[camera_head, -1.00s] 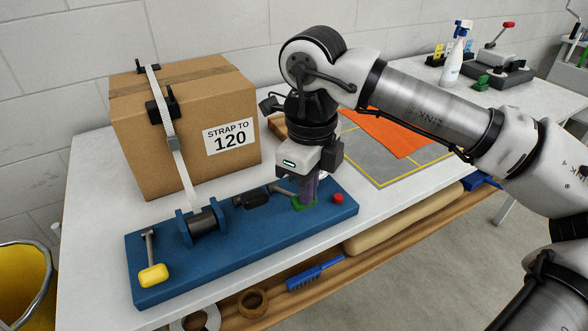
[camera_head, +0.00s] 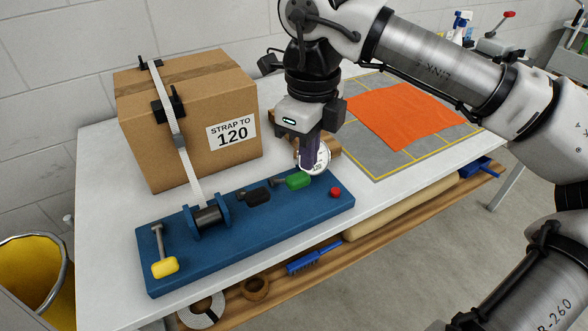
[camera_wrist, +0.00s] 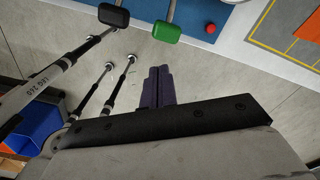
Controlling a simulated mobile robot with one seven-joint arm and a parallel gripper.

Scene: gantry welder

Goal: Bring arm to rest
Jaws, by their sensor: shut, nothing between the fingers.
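My gripper (camera_head: 309,165) hangs fingers-down above the right part of the blue tensioner base (camera_head: 245,241). Its dark purple fingers are together and empty; they also show closed in the wrist view (camera_wrist: 158,78). The green handle (camera_head: 298,181) lies just below and left of the fingertips, apart from them as far as I can see. It also shows in the wrist view (camera_wrist: 167,32). A round white dial (camera_head: 320,163) is partly hidden behind the fingers. The black handle (camera_head: 258,195) is left of the green one, and the yellow handle (camera_head: 165,267) is at the far left.
A strapped cardboard box (camera_head: 185,130) stands behind the base. A red button (camera_head: 335,192) sits at the base's right end. An orange cloth (camera_head: 405,115) lies on a grey mat. A spray bottle (camera_head: 459,27) stands at the back. A yellow bin (camera_head: 33,275) is lower left.

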